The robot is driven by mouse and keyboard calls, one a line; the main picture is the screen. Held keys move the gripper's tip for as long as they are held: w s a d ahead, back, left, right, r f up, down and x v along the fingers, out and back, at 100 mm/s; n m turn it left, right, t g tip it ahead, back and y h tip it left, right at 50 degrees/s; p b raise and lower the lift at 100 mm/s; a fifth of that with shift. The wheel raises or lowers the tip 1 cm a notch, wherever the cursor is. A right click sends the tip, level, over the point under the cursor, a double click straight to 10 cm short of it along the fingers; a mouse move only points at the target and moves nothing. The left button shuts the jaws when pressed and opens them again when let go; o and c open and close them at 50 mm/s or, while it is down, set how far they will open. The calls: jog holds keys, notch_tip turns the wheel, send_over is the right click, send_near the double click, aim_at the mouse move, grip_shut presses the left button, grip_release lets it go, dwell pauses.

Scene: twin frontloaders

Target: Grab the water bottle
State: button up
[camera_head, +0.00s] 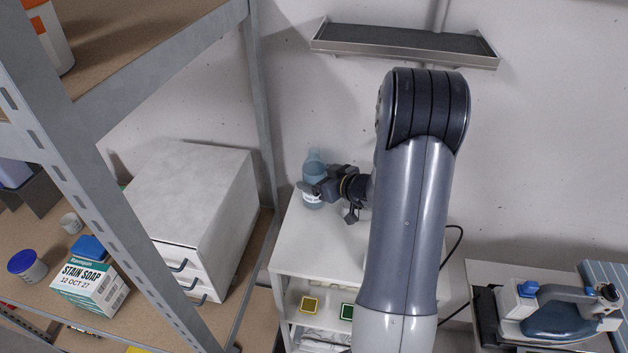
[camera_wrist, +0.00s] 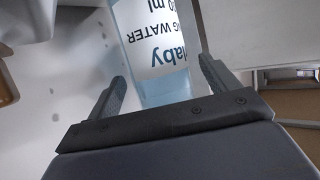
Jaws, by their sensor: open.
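The water bottle (camera_head: 314,172) is clear blue with a white label. It stands upright on the white cabinet top (camera_head: 300,245), near the wall. In the wrist view the bottle (camera_wrist: 160,50) shows upside down, with "WATER" on its label, and its blue lower part lies between the fingers. My gripper (camera_head: 312,190) is at the bottle in the head view. In the wrist view my gripper (camera_wrist: 160,85) is open, with one finger on each side of the bottle. A gap shows between each finger and the bottle.
A metal shelf rack (camera_head: 262,110) stands to the left, with a white drawer box (camera_head: 190,190) and a stain soap box (camera_head: 90,285). A wall shelf (camera_head: 400,42) hangs above. An iron (camera_head: 560,312) sits at lower right. Bare cabinet top lies in front of the bottle.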

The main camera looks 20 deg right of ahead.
jog(key=shift+x, duration=1.05)
jog(key=shift+c, duration=0.5)
jog(key=shift+r, duration=0.1)
jog(key=c, duration=1.3)
jog(key=shift+o, duration=0.2)
jog(key=shift+r, duration=0.1)
